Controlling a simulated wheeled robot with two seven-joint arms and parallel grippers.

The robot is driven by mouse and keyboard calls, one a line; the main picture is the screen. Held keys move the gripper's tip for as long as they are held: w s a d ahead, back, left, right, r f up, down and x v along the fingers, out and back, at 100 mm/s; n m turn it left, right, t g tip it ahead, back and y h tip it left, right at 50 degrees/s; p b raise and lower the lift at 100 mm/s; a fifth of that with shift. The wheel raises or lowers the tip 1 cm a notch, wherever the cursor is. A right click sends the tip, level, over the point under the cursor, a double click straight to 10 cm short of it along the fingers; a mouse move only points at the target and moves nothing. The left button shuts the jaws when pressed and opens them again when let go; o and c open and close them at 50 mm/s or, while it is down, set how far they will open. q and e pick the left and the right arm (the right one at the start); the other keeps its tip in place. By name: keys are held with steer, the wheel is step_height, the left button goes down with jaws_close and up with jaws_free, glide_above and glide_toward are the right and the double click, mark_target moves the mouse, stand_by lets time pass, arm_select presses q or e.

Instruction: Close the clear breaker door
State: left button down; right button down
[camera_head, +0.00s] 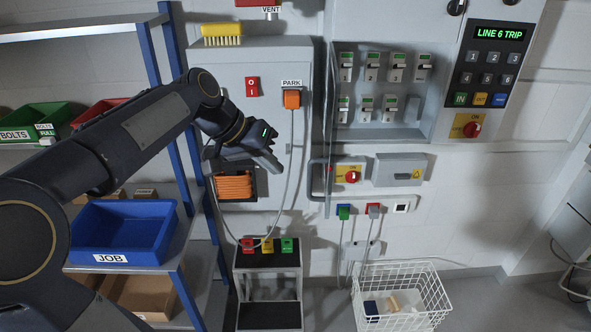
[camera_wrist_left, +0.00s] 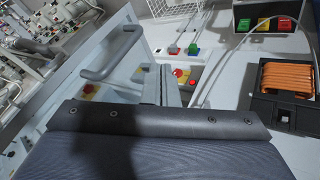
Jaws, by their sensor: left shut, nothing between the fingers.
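The clear breaker door (camera_head: 329,120) shows nearly edge-on at the left side of the breaker panel (camera_head: 384,92). It stands open, swung out from the panel, so the rows of breakers are uncovered. A grey bar handle (camera_head: 317,187) is at its lower end; the handle also shows in the left wrist view (camera_wrist_left: 118,50), left of the fingers. My left gripper (camera_head: 274,163) is to the left of the door, in front of the grey cabinet, apart from the handle. Its fingers (camera_wrist_left: 170,88) are shut and empty. My right gripper is out of view.
A grey cable hangs from the orange PARK plug (camera_head: 292,99) close to my left gripper. An orange coil (camera_head: 234,187) sits below it. A red rotary switch (camera_head: 352,176) and grey box (camera_head: 399,170) are below the panel. A white wire basket (camera_head: 432,290) stands on the floor.

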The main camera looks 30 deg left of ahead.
arm_select(q)
steer(key=shift+w+d+f+p, duration=0.2)
steer(key=shift+w+d, duration=0.05)
steer(key=shift+d, duration=0.5)
steer(key=shift+w+d+f+p, duration=0.2)
steer(key=shift+w+d+p, duration=0.1)
steer(key=shift+d, duration=0.4)
steer(key=shift+w+d+f+p, duration=0.15)
steer(key=shift+w+d+f, duration=0.1)
steer(key=shift+d, duration=0.5)
